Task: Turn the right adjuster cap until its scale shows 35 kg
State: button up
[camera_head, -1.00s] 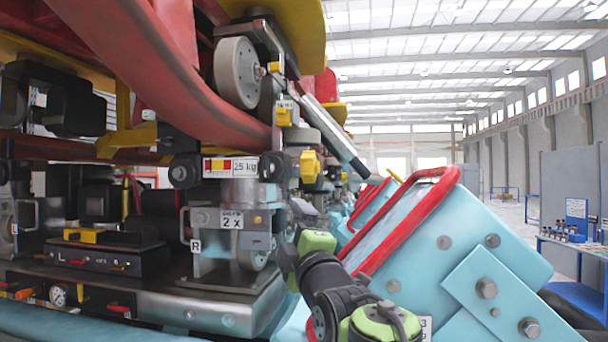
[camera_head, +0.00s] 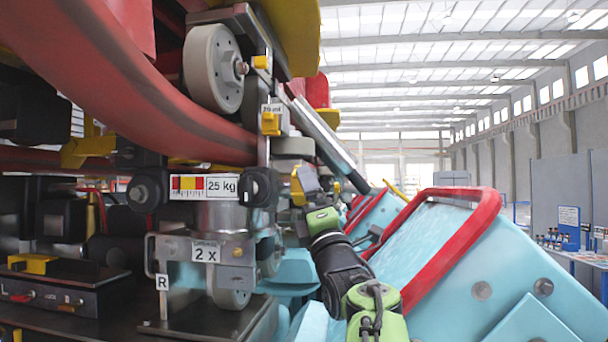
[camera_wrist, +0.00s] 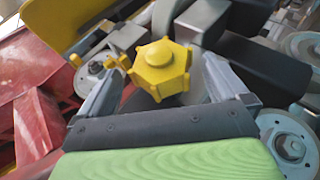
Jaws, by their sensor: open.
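The yellow lobed adjuster cap (camera_wrist: 161,68) shows between the fingers of my gripper (camera_wrist: 163,78) in the wrist view. The fingers are open, one on each side of it; I cannot tell whether either touches it. In the head view the cap (camera_head: 297,186) is partly hidden by my gripper (camera_head: 306,183), which reaches it from the right. A plate with red and yellow bands reading 25 kg (camera_head: 204,187) sits left of the cap. A label R (camera_head: 162,282) is on the bracket below. No scale marks are readable on the cap.
A red rail (camera_head: 130,95) curves overhead with a grey wheel (camera_head: 213,68) beside it. A light-blue frame with a red tube (camera_head: 485,215) stands close to the right of my arm. A yellow lever part (camera_wrist: 118,60) lies left of the cap.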

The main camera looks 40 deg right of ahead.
jog(key=p+x, duration=0.2)
jog(key=x, duration=0.2)
jog(key=shift+w+d, duration=0.1)
jog(key=shift+d, duration=0.05)
jog(key=c, duration=0.9)
jog(key=shift+m+g, duration=0.3)
jog(key=m+g+p, duration=0.1)
jog(key=m+g, duration=0.1)
jog(key=g, duration=0.1)
jog(key=shift+m+g+h+p, duration=0.3)
jog(key=shift+m+h, duration=0.1)
jog(key=shift+f+m+g+y, duration=0.15)
jog(key=shift+m+g+y, duration=0.65)
jog(key=shift+g, duration=1)
jog(key=shift+m+g, duration=0.4)
